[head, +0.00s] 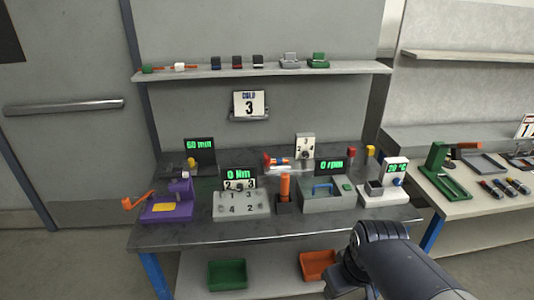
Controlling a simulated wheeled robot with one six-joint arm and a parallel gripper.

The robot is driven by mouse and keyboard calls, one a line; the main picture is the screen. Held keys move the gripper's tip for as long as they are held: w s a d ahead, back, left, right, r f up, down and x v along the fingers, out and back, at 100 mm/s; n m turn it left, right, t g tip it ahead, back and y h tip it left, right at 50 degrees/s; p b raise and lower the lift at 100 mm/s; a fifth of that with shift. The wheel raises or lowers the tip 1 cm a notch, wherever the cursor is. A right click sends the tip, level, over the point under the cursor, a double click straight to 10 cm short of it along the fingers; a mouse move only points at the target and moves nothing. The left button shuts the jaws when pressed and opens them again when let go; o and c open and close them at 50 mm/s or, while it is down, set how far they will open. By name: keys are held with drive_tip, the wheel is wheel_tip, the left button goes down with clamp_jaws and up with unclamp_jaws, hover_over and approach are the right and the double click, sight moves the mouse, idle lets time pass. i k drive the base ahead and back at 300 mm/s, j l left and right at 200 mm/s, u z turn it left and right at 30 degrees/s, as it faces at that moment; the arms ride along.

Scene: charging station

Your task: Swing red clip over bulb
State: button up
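A small holder (281,168) with red, blue and white parts sits at the back middle of the dark bench. A small red part (267,158) at its left end may be the red clip, and the pale rod-like part below may be the bulb. They are too small to tell, as is how the clip lies to it. Another small red piece (351,152) stands farther right. My arm reaches in from the lower right, in front of the bench and apart from these things. My gripper's fingers cannot be made out.
On the bench stand a purple device (168,205), a grey numbered box (240,204), an orange-handled post (285,188), a grey "0 rpm" box (327,195) and a white device (384,190). A shelf (190,74) hangs above. Green (227,274) and orange bins (316,265) sit below.

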sight(266, 159)
drive_tip(key=i+j+u, duration=0.1)
drive_tip(key=i+u, duration=0.25)
drive_tip(key=i, duration=0.4)
drive_tip(key=i+l+u, duration=0.15)
drive_tip(key=i+u, duration=0.15)
drive_tip(key=i, duration=0.45)
